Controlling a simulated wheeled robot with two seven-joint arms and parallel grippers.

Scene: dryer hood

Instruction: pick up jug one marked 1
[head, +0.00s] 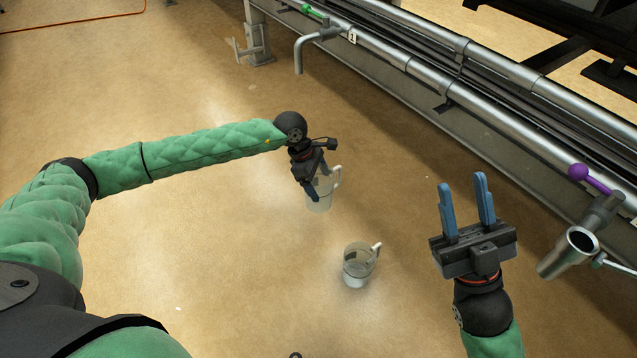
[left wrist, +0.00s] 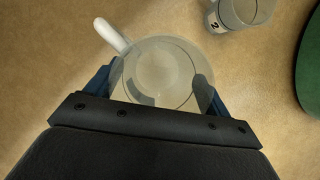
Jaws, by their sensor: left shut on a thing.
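A clear jug (head: 322,203) with a pale handle is between the fingers of my left gripper (head: 317,184), which is shut on it. In the left wrist view I look down into this jug (left wrist: 165,72), its white handle pointing to the upper left. Its number is hidden, and I cannot tell whether it is clear of the floor. A second clear jug (head: 357,266) stands upright on the floor, nearer to me; in the left wrist view it (left wrist: 238,12) carries a 2. My right gripper (head: 465,198) is open and empty, at the right.
A metal pipe rail (head: 400,58) runs along the upper right, with a bent spout (head: 300,55) beside a tag marked 1 and a green-knobbed lever (head: 312,11). A purple-knobbed valve (head: 590,178) and open pipe end (head: 580,243) are at far right. Floor around the jugs is clear.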

